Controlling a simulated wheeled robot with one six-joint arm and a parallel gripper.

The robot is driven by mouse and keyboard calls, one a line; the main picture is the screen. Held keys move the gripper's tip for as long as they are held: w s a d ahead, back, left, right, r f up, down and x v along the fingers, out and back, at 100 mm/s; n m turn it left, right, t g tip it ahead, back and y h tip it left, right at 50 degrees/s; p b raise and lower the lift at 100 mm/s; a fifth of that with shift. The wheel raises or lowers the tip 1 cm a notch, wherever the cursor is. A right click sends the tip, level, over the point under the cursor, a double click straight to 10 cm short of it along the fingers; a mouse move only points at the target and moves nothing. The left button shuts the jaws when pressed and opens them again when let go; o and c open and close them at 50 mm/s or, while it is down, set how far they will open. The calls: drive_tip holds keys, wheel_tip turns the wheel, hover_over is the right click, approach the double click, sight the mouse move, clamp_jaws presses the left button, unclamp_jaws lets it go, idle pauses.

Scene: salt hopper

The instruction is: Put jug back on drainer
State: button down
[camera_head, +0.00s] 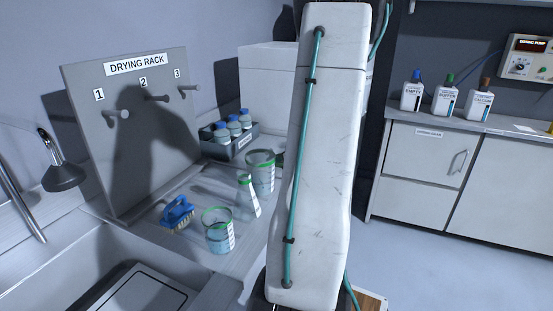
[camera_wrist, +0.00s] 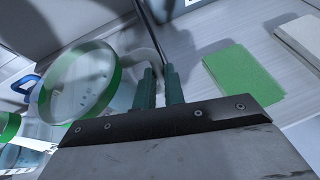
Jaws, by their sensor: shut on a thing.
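The green-rimmed clear jug (camera_head: 261,172) with pale blue contents shows just left of my arm in the head view. In the wrist view its round rim (camera_wrist: 113,78) is large and close, left of my gripper (camera_wrist: 160,80). The two teal fingers are nearly together beside the jug. My gripper is hidden behind my arm in the head view. The grey drying rack (camera_head: 82,130), with numbered pegs, stands at the left; no separate drainer is identifiable.
A smaller green-rimmed beaker (camera_head: 219,238), a conical flask (camera_head: 247,205) and a blue brush (camera_head: 178,212) crowd the counter. A bottle crate (camera_head: 243,147) is behind. The sink (camera_head: 60,262) is front left.

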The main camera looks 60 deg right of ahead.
drive_tip(key=c, duration=1.5)
unclamp_jaws()
drive_tip(key=shift+f, duration=0.1)
drive_tip(key=shift+s+r, duration=0.2)
drive_tip(key=shift+r, duration=0.05)
drive_tip(key=v, duration=1.1)
drive_tip(key=shift+s+r, duration=0.15)
drive_tip(key=shift+s, duration=0.15)
